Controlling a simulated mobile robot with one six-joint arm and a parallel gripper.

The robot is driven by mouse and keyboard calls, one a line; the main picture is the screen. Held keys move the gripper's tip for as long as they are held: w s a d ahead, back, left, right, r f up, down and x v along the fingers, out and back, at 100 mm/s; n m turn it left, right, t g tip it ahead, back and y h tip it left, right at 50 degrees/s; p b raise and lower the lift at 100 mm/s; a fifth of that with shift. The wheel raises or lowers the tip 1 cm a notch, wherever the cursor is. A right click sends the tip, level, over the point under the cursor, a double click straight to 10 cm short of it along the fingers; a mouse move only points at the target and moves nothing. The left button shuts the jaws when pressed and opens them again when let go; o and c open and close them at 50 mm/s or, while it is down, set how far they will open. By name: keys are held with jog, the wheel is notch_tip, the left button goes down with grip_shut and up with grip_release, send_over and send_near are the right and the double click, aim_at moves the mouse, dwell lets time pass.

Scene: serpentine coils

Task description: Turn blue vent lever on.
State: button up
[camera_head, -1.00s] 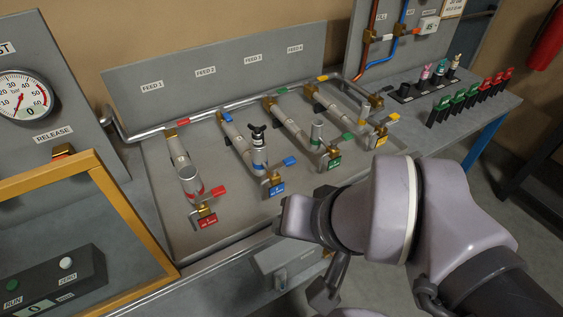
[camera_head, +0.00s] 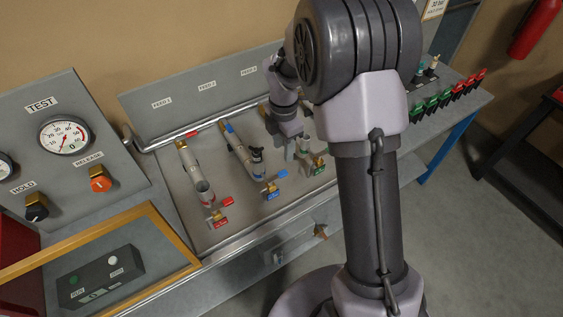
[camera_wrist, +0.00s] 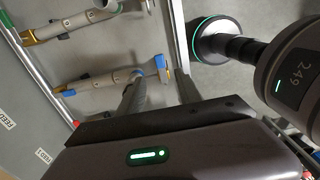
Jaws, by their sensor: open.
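The blue line (camera_head: 245,158) runs along the bench panel between the red and green lines. A blue lever (camera_head: 284,173) sits at its front end, by a blue tag (camera_head: 272,193). Another blue lever (camera_head: 229,128) sits at its back end. I cannot read which is marked vent. In the wrist view, the front blue lever (camera_wrist: 160,62) is just beyond my fingertips, and the back one (camera_wrist: 68,93) is at the left. My gripper (camera_wrist: 158,88) is open and empty, with its two fingers apart. In the head view it hangs near the green line, partly hidden by my arm.
The red line (camera_head: 194,170) lies to the left, with a red lever at its front. Parts of the green and yellow lines are hidden behind my arm. A gauge panel (camera_head: 75,165) and a yellow-framed window (camera_head: 150,212) stand at the left. Green and red clips (camera_head: 445,105) are at the right.

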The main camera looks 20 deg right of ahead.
aim_at(283, 172)
notch_tip(283, 172, down, 11)
jog(key=shift+r+b, duration=0.15)
jog(key=shift+b, duration=0.35)
grip_shut()
